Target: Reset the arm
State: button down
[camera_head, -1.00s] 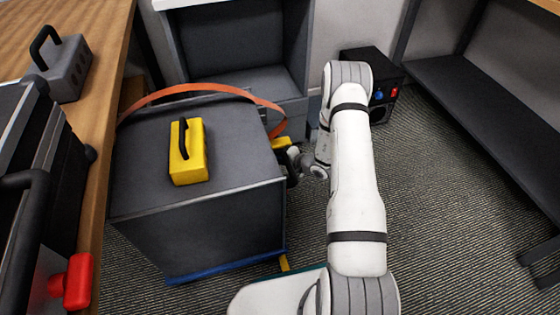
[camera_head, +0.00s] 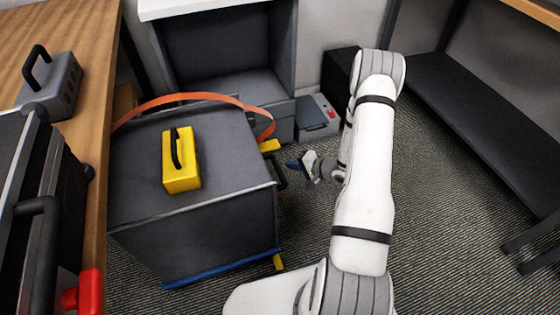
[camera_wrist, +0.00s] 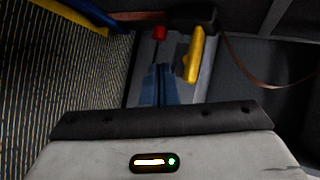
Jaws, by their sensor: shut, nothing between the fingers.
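My white arm (camera_head: 365,190) reaches forward from the bottom of the head view and bends down. My gripper (camera_head: 293,164) hangs low, just right of the dark grey box, with a small gap showing between them. The gripper is shut and empty. In the wrist view its blue fingers (camera_wrist: 158,85) lie close together with nothing held. The dark grey box (camera_head: 225,158) carries a yellow block with a black handle (camera_head: 181,160) on top. An orange cable (camera_head: 190,97) curves along the box's back edge.
A grey case with a red part (camera_head: 317,118) stands on the floor behind the gripper. An open cabinet (camera_head: 225,60) is at the back. A low dark shelf (camera_head: 480,120) runs along the right. A wooden bench (camera_head: 95,110) is at left. Carpet (camera_head: 440,240) is free to the right.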

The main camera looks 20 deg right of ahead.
jog(key=shift+v, duration=0.85)
jog(key=s+a+r+n+g+p, duration=0.25)
jog(key=a+r+p, duration=0.2)
jog(key=r, duration=0.85)
jog(key=s+a+r+n+g+y+p, duration=0.15)
jog(key=s+a+r+g+p, duration=0.35)
jog(key=r, duration=0.8)
jog(key=s+a+r+n+p, duration=0.25)
jog(key=r+p, duration=0.35)
jog(key=r, duration=0.6)
jog(key=s+d+r+n+h+p, duration=0.1)
jog(key=s+r+h+p, duration=0.2)
jog(key=r, duration=0.6)
jog(key=s+d+r+n+h+p, duration=0.1)
jog(key=s+r+h+p, duration=0.2)
jog(key=s+r+p, duration=0.4)
jog(key=s+d+r+n+h+p, duration=0.1)
jog(key=s+r+p, duration=0.4)
jog(key=r, duration=0.8)
jog(key=d+t+h, duration=0.1)
jog(key=h, duration=0.1)
jog(key=shift+h+p, duration=0.3)
jog(key=shift+h, duration=0.05)
